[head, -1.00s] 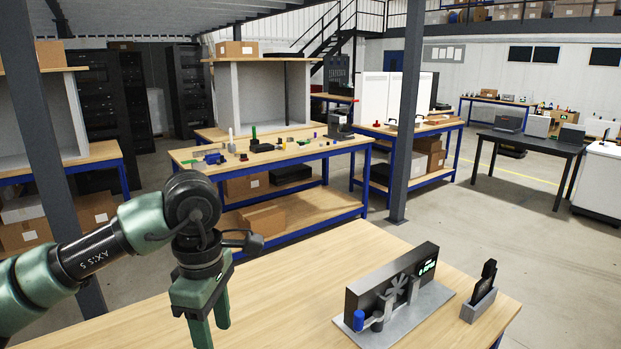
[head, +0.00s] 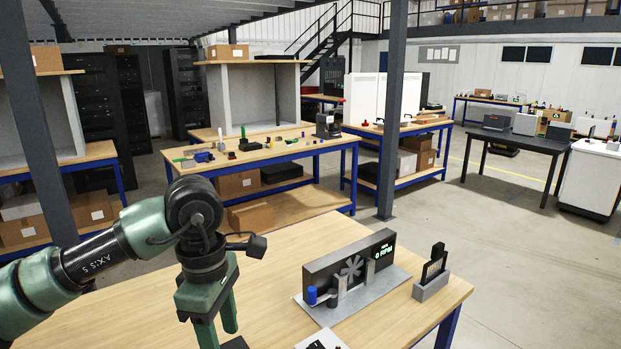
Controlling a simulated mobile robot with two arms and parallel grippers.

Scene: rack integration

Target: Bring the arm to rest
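My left arm (head: 95,262) comes in from the left over the near wooden table. My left gripper (head: 219,326) is green and points down above the left part of that table. A gap shows between its two fingers and I see nothing held in it. The tip of the nearer finger is close to the bottom edge of the picture. My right arm and gripper are not in view.
On the near table (head: 262,290) stands a dark device (head: 350,262) with an "RPM" display and a blue cylinder (head: 312,295). A small holder (head: 432,275) with a black piece stands to its right. A dark post (head: 391,130) rises behind.

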